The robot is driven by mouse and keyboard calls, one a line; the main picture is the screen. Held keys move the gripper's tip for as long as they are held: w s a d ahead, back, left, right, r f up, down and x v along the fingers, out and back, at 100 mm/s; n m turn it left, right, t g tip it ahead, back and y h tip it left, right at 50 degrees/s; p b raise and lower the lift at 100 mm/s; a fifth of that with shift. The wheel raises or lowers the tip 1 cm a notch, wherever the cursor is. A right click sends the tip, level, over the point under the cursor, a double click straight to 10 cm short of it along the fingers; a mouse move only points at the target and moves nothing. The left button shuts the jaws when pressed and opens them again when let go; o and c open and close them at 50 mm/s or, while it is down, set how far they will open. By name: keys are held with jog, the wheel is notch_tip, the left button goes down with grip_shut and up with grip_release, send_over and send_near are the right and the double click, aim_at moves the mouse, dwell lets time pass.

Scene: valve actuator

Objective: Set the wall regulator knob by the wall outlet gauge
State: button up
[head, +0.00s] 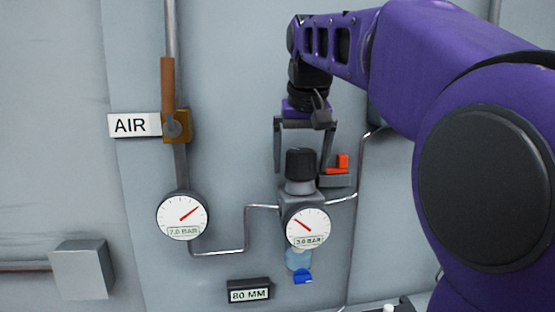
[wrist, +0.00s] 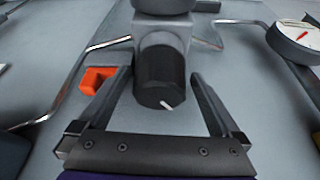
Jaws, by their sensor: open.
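The black regulator knob (head: 300,163) sits on top of the grey regulator body (head: 302,197) on the wall. In the wrist view the knob (wrist: 160,78) has a white mark on its end face, pointing to the lower right. The outlet gauge (head: 307,228) below it has a red needle pointing to the upper left and a label that seems to read 3.0 BAR. My gripper (head: 303,160) is open above the knob, with one finger on each side. In the wrist view a gap shows between the knob and each finger of my gripper (wrist: 162,90).
A second gauge (head: 183,215), apparently labelled 7.0 BAR, is at left under the AIR sign (head: 135,125) and a brown-handled valve (head: 168,95). An orange part (head: 342,162) is close to the right finger; it also shows in the wrist view (wrist: 97,79). Thin pipes run beside the regulator.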

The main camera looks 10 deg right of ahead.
jog(key=c, duration=1.3)
jog(key=m+h, duration=0.1)
jog(key=m, duration=0.3)
jog(key=shift+a+m+g+h, duration=0.1)
jog(key=shift+m+g+h, duration=0.2)
jog(key=shift+m+h, duration=0.1)
jog(key=m, duration=0.2)
jog(key=m+g+h, duration=0.1)
jog(key=m, duration=0.2)
jog(key=shift+m+h, duration=0.3)
jog(key=shift+r+g, duration=0.1)
jog(key=shift+g, duration=0.2)
jog(key=o, duration=1.3)
